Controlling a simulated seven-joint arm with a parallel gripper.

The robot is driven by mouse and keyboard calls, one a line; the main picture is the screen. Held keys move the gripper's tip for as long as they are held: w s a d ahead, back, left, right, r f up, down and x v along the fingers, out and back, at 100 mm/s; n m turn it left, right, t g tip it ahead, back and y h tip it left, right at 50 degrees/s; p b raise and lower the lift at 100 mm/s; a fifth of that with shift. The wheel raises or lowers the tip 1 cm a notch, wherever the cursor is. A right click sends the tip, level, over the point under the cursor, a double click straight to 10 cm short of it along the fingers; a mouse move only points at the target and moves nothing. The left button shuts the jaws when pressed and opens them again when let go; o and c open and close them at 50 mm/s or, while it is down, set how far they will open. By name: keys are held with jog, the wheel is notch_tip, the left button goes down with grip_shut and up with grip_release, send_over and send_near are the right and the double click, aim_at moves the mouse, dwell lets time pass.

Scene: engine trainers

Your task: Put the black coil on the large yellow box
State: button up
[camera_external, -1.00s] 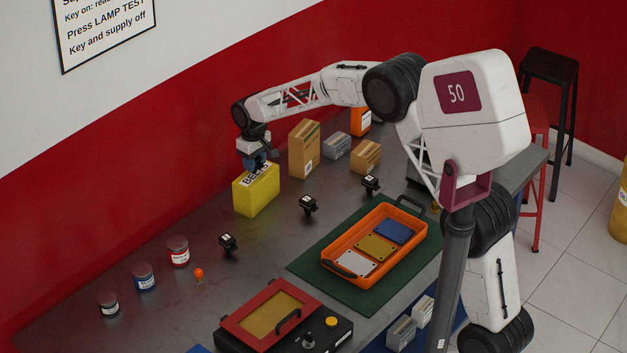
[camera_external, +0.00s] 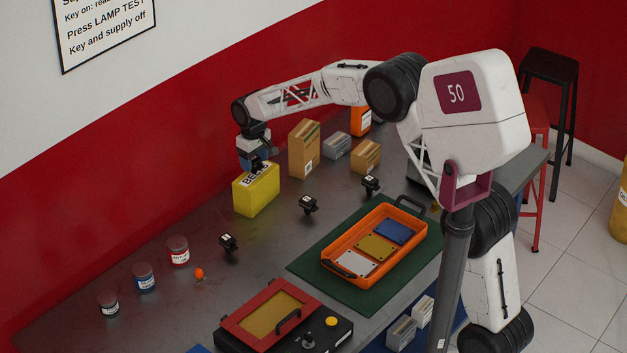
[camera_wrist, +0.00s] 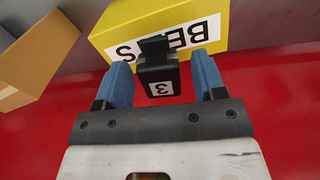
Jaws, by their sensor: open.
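The large yellow box (camera_external: 256,197), lettered on a white label, stands on the bench near the red wall. A black coil (camera_wrist: 160,72) marked 3 is between my gripper's blue fingers in the wrist view and appears to rest on the yellow box (camera_wrist: 260,22). In the external view the coil (camera_external: 257,166) is a small dark shape at the box's top. My gripper (camera_wrist: 163,78) is open around the coil, with a narrow gap at each side. It also shows in the external view (camera_external: 257,162), just above the box.
Three similar black parts (camera_external: 308,204) stand on the bench in front of the box. A tall cardboard box (camera_external: 304,150) is close to the right. An orange tray (camera_external: 335,247) lies on a green mat. Labelled jars (camera_external: 178,251) stand at the left.

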aim_at(257, 158)
notch_tip(257, 158, up, 11)
jog(key=shift+r, duration=0.15)
dwell(0.4)
dwell(0.6)
jog(key=shift+d, duration=0.1)
jog(key=s+d+r+m, duration=0.2)
jog(key=s+d+r, duration=0.25)
jog(key=d, duration=0.75)
jog(key=s+d+r+m+t, duration=0.1)
jog(key=s+d+r, duration=0.35)
jog(key=d, duration=0.75)
jog(key=s+d+r+m, duration=0.2)
jog(key=s+d+r, duration=0.25)
jog(key=d, duration=0.85)
jog(key=s+d+f+m, duration=0.1)
jog(key=s+d+f, duration=0.1)
jog(key=s+d, duration=0.5)
jog(key=s+d+f+m+t, duration=0.1)
jog(key=s+d+f, duration=0.2)
jog(key=s, duration=0.9)
jog(key=s+d+f+m, duration=0.2)
jog(key=s+d, duration=0.8)
jog(key=shift+s+d+f+t, duration=0.2)
jog(key=shift+d+t, duration=0.1)
